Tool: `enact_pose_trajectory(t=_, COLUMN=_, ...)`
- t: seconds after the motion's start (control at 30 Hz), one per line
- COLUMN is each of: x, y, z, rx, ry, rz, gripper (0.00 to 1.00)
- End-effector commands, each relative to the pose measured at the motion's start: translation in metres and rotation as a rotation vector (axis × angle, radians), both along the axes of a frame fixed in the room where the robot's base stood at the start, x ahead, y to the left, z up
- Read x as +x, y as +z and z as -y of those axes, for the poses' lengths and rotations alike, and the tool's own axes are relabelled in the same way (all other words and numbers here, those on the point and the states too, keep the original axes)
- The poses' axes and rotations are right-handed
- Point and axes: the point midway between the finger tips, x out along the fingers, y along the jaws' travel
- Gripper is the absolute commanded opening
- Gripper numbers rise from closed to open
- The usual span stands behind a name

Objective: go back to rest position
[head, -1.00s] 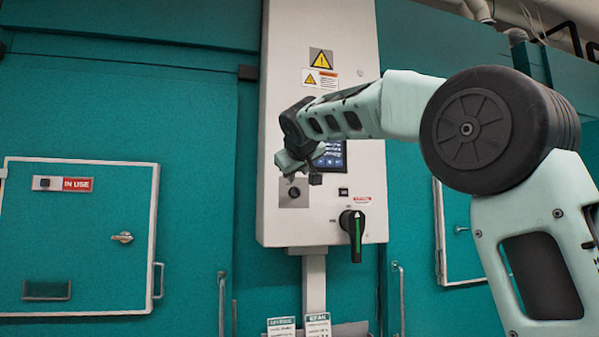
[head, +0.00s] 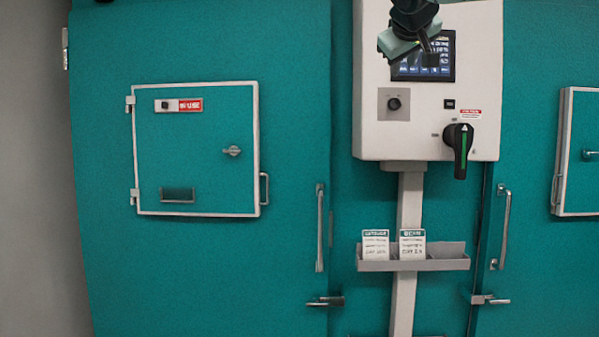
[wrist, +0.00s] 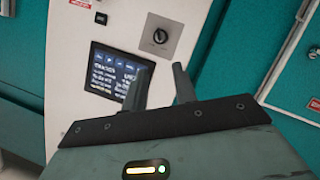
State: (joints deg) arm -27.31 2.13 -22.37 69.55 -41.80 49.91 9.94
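My gripper (head: 428,58) hangs at the top of the head view, in front of the display screen (head: 423,57) of the pale control box (head: 370,145). In the wrist view my gripper (wrist: 161,75) has its two dark fingers apart, with nothing between them. The lit screen (wrist: 117,72) lies behind the left finger, and the key switch (wrist: 160,36) is above the gap. Most of my arm is outside the head view. I cannot tell how far the fingertips are from the box.
A black rotary handle with a green stripe (head: 460,150) sticks out of the box. Below is a tray (head: 440,263) with two cards. A teal door (head: 285,250) has a hatch marked IN USE (head: 190,105) and a bar handle (head: 320,228).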

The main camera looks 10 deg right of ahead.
Motion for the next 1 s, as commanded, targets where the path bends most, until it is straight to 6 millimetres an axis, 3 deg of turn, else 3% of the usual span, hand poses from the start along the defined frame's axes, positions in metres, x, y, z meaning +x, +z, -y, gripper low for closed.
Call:
enact_pose_trajectory(t=0.07, x=0.001, y=-0.004, z=-0.003, rx=0.003, ry=0.007, rz=-0.008, gripper=0.28)
enact_pose_trajectory(t=0.17, x=0.004, y=-0.03, z=-0.02, rx=0.027, ry=0.05, rz=-0.058, gripper=0.28)
enact_pose_trajectory(t=0.33, x=0.001, y=-0.118, z=-0.083, rx=0.101, ry=0.194, rz=-0.229, gripper=0.28)
enact_pose_trajectory(t=0.47, x=-0.023, y=-0.193, z=-0.138, rx=0.162, ry=0.307, rz=-0.382, gripper=0.28)
enact_pose_trajectory(t=0.57, x=-0.052, y=-0.249, z=-0.176, rx=0.202, ry=0.382, rz=-0.501, gripper=0.28)
enact_pose_trajectory(t=0.73, x=-0.122, y=-0.339, z=-0.226, rx=0.255, ry=0.483, rz=-0.708, gripper=0.28)
enact_pose_trajectory(t=0.9, x=-0.213, y=-0.42, z=-0.251, rx=0.288, ry=0.542, rz=-0.919, gripper=0.28)
enact_pose_trajectory(t=1.0, x=-0.266, y=-0.458, z=-0.253, rx=0.294, ry=0.554, rz=-1.032, gripper=0.28)
